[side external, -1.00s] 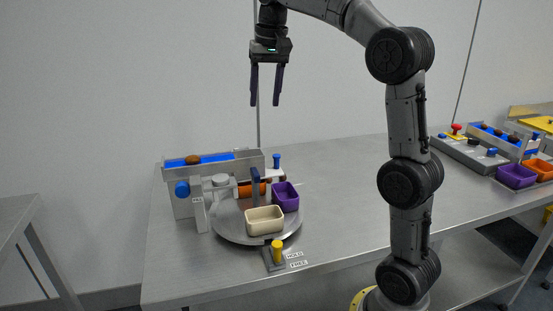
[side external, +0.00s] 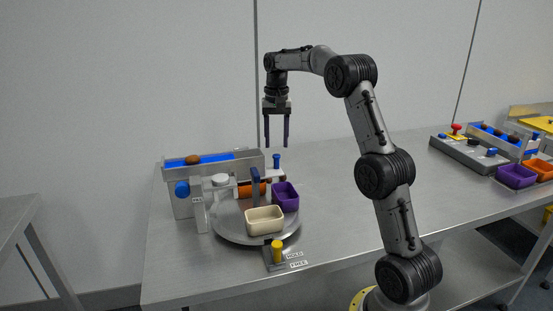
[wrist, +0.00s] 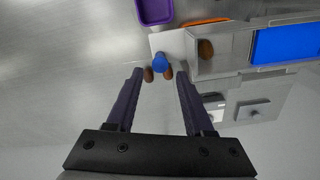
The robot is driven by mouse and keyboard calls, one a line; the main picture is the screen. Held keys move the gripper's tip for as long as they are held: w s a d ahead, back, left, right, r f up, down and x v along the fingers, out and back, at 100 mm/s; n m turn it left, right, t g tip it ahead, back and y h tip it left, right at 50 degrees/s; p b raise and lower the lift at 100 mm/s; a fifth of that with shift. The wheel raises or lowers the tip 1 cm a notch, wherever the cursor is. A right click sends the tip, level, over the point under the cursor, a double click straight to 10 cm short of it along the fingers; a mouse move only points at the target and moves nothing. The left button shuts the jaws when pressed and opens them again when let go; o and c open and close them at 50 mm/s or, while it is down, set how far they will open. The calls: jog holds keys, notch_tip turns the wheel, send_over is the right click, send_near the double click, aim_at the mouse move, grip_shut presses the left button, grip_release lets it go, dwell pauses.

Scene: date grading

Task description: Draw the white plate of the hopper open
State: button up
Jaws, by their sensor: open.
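The hopper (side external: 222,168) is a grey trough with a blue channel, standing at the left of the table. A white plate (side external: 278,173) with an upright blue knob (side external: 276,160) sits at its right end. The white plate (wrist: 170,43) and the blue knob (wrist: 160,61) also show in the wrist view. My gripper (side external: 276,145) is open and points down, its fingertips close above the knob in the side view. In the wrist view my gripper (wrist: 160,72) has its fingers spread to either side of the knob's line. Nothing is between the fingers that I can see as held.
A brown date (side external: 193,160) lies in the hopper. Below stands a round turntable (side external: 228,232) with a cream tray (side external: 264,221) and a purple tray (side external: 286,197). A yellow lever (side external: 277,252) is at the front edge. The table's middle is clear.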

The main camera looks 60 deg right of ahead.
aim_at(276, 155)
notch_tip(276, 155, down, 7)
jog(key=shift+r, duration=0.2)
grip_shut()
dwell(0.3)
jog(key=shift+r, duration=0.1)
dwell(1.1)
